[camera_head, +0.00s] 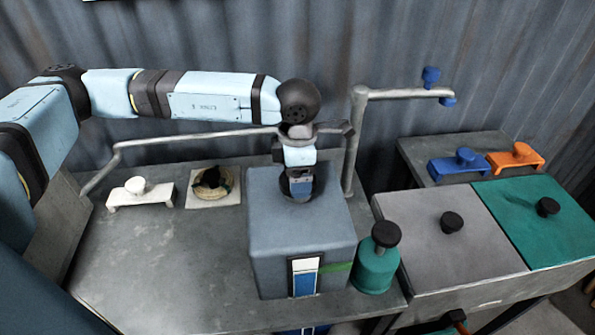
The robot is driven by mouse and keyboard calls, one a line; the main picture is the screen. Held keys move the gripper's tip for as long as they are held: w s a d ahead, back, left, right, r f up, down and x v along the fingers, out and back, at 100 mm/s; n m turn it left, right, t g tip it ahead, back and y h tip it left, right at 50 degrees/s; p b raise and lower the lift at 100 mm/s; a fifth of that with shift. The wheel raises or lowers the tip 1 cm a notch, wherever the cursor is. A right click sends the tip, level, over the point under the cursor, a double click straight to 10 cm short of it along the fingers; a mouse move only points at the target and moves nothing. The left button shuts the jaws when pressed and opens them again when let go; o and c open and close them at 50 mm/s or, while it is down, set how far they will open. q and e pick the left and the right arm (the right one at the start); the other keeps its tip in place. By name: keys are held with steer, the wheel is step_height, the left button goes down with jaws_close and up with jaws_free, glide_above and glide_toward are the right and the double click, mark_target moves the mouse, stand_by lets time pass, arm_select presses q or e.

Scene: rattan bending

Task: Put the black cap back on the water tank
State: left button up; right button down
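The water tank (275,245) is a grey-blue box on the metal table, with a white and blue level window on its front. My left arm reaches in from the left, and my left gripper (300,190) points straight down at the tank's top. A dark round shape surrounds the fingertips there. I cannot tell whether it is the black cap or the tank's opening, nor whether the fingers are shut on anything. My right gripper is not in view.
A green bottle (375,268) with a black top stands close right of the tank. A metal pipe (400,94) rises behind it. A white handled piece (140,192) lies at left. Grey (420,265) and green (525,205) lidded bins are at right. The table's front left is clear.

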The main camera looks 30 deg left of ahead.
arm_select(q)
steer(key=shift+f+b, duration=0.35)
stand_by(0.4)
steer(key=o, duration=0.9)
steer(key=shift+c, duration=0.2)
steer(key=shift+r, duration=0.15)
steer(key=shift+r+p, duration=1.5)
steer(key=shift+r, duration=2.4)
